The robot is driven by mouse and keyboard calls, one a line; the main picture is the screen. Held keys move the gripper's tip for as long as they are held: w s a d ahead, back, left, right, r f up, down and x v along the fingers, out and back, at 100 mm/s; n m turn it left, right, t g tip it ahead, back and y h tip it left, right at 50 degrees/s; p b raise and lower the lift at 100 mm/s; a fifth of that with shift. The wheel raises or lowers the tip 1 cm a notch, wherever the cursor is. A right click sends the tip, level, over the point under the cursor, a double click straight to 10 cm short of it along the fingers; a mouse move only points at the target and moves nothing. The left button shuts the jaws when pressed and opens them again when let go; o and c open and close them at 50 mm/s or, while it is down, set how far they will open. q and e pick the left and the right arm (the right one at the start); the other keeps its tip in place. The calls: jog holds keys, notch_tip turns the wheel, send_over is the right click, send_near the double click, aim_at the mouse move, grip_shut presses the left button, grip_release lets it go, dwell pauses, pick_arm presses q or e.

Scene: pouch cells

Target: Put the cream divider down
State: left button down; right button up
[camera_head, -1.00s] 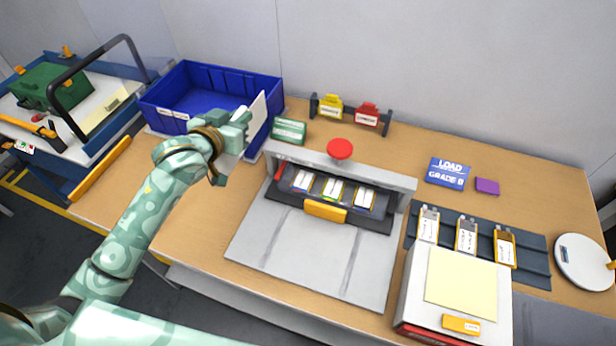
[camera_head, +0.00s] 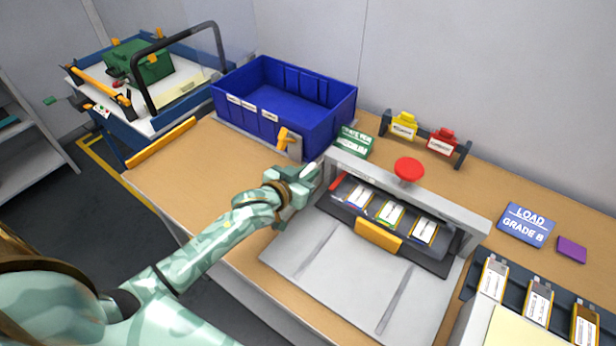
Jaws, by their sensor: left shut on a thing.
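The blue bin (camera_head: 262,128) stands behind the gripper, with no panel visible inside. My right gripper is not in view.
The press (camera_head: 408,190) with its red knob and several pouch cells is right of my gripper. A green card (camera_head: 355,142) lies behind it. A small orange-topped fixture (camera_head: 288,139) stands at the bin's front. The wooden table (camera_head: 190,170) is clear to the left.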

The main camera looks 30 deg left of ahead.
pick_arm(q)
jog(key=shift+f, duration=0.2)
jog(key=shift+f, duration=0.1)
jog(key=c, duration=1.4)
grip_release()
